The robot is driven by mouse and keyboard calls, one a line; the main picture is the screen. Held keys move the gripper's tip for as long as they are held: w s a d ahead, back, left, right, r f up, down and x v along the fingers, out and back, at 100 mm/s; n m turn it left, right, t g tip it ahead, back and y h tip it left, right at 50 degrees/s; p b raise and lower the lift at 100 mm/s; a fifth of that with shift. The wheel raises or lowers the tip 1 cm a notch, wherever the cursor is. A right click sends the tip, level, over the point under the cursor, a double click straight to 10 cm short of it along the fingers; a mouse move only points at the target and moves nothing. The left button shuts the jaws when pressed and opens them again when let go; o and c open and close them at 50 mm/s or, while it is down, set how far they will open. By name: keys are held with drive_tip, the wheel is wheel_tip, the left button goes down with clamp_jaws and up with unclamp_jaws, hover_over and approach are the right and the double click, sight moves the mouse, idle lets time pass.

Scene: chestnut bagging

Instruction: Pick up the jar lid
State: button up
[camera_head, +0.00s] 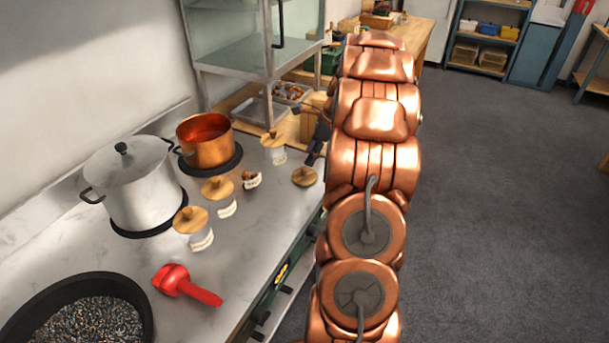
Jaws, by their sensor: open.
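A round wooden jar lid (304,176) with a small knob lies on the counter near its right edge. To its left stands a small white jar (251,181) without a lid, with brown contents at its top. Other white jars carry similar wooden lids: one front left (190,220), one behind it (217,188) and one farther back (272,138). My gripper (313,157) is small and dark in this view, partly hidden by my copper arm. It is open, just behind the loose lid in the picture. I cannot tell its height above the counter.
A large lidded steel pot (134,190) and a copper pot (205,146) stand along the wall. A glass cabinet (240,50) rises behind. The counter (255,235) is bare in front of the lid.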

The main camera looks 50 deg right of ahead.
sight(305, 167)
drive_tip(key=shift+d+p+x, duration=0.2)
drive_tip(key=shift+p+x, duration=0.4)
drive_tip(key=shift+x, duration=1.1)
drive_tip(key=shift+d+p+x, duration=0.15)
drive_tip(key=shift+p+x, duration=0.45)
drive_tip(key=shift+x, duration=1.15)
clamp_jaws()
